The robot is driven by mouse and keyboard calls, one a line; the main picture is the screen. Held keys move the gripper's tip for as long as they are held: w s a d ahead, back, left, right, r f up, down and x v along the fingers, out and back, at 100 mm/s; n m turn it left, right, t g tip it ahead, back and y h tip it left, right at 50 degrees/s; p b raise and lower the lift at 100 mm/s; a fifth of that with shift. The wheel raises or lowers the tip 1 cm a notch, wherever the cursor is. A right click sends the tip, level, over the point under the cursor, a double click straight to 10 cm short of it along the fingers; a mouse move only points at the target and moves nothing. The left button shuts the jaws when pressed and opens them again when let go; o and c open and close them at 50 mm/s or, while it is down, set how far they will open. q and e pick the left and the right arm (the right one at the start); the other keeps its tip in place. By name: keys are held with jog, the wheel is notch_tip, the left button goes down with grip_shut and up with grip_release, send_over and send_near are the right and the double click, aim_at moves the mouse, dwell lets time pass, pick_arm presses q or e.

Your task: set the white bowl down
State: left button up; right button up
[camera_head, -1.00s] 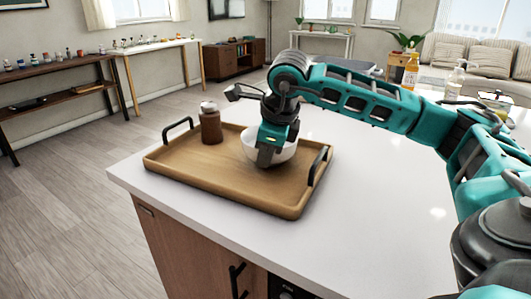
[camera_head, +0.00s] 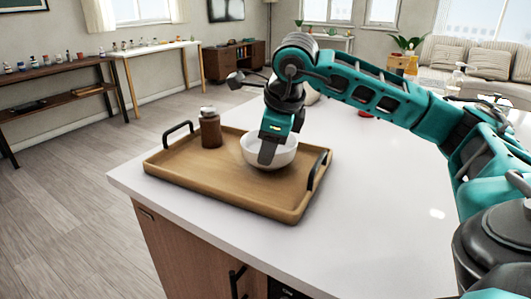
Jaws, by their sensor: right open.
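The white bowl (camera_head: 289,153) stands upright on the right part of the wooden tray (camera_head: 215,182), apparently resting on its floor. My right gripper (camera_head: 268,152) comes down over the bowl from above. One dark finger shows in front of the bowl's near wall; the other finger is hidden. The gripper is open and still at the bowl; I cannot tell whether a finger touches it. My left gripper is out of view.
A brown bottle with a pale cap (camera_head: 210,128) stands on the tray, left of the bowl. The tray's dark handles rise at its left and right ends. The white countertop (camera_head: 370,200) is clear right of the tray.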

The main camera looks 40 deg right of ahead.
pick_arm(q)
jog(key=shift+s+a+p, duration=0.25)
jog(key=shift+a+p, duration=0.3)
jog(key=shift+p, duration=0.05)
pick_arm(e)
jog(key=v, duration=0.8)
jog(key=shift+r, duration=0.15)
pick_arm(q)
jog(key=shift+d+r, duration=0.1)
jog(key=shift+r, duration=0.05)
